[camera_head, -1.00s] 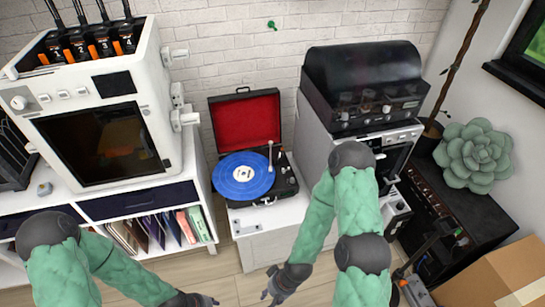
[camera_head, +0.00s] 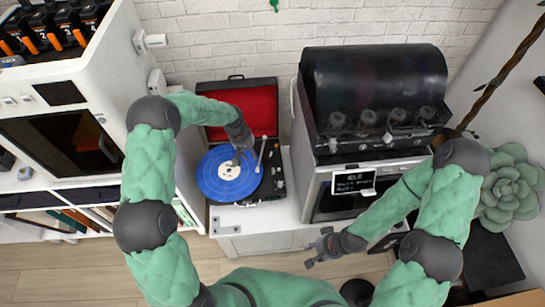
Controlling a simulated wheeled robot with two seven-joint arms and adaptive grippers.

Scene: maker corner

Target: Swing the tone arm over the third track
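The record player is an open dark case with a red-lined lid (camera_head: 258,108), standing on a white cabinet. A blue record (camera_head: 212,183) with a pale label lies on its platter. The thin pale tone arm (camera_head: 261,156) is at the record's right side. My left gripper (camera_head: 238,158) reaches down over the upper right part of the record, just left of the tone arm. Whether it touches the tone arm or is open I cannot tell. My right gripper (camera_head: 316,252) is open and empty, low in front of the white cabinet.
A white machine with a dark window (camera_head: 62,142) stands to the left. A machine with a dark hood (camera_head: 375,80) and a small display stands close to the right of the record player. A green succulent (camera_head: 512,185) is at the far right.

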